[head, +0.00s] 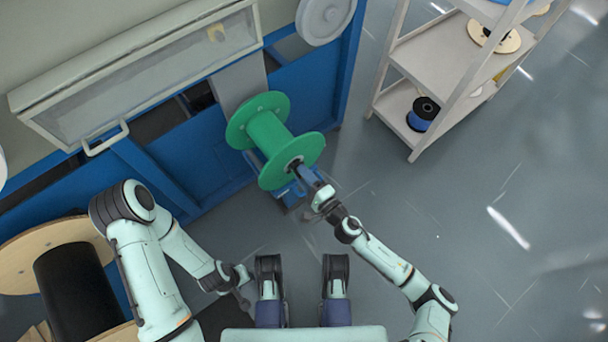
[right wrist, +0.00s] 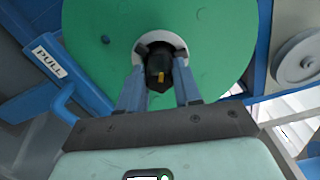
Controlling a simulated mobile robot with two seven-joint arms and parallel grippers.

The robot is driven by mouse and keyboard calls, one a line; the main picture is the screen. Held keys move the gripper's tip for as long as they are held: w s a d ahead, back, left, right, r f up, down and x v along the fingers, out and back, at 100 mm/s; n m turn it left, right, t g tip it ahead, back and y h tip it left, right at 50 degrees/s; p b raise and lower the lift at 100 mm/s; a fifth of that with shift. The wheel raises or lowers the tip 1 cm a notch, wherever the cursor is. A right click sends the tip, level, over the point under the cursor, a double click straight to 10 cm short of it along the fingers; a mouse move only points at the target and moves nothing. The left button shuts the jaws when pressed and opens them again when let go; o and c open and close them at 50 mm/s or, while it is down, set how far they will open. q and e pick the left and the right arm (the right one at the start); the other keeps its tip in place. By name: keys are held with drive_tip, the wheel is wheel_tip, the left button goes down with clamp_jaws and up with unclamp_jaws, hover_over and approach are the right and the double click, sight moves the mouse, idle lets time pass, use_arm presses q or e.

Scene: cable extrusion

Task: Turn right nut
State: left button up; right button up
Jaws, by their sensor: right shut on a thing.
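The green spool (head: 272,137) is mounted on the blue machine. Its near flange also fills the upper part of the right wrist view (right wrist: 218,50). A dark nut (right wrist: 159,70) with a small orange mark sits at the hub, inside a pale ring. My right gripper (head: 303,178) reaches the hub from the lower right. In the right wrist view its two blue fingers stand on either side of the nut, shut on it. My left gripper (head: 243,287) is at the lower left, apart from the spool, too small to tell whether open or shut.
The blue machine (head: 178,165) with a clear-panelled cover (head: 150,75) stands behind the spool. A shelf rack (head: 430,62) with spools is at the upper right. A wooden reel (head: 50,250) is at the lower left. A blue PULL handle (right wrist: 62,92) is left of the nut. Floor at right is clear.

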idle(0.4)
drive_tip(key=o, duration=1)
drive_tip(key=shift+o, duration=0.2)
drive_tip(key=shift+s+d, duration=0.1)
use_arm(q)
drive_tip(key=w+r, duration=0.1)
drive_tip(key=w+r+t+p, duration=0.1)
drive_tip(key=w, duration=0.1)
drive_tip(key=shift+d, duration=0.2)
use_arm(e)
drive_tip(key=v, duration=1.3)
drive_tip(key=shift+s, duration=0.1)
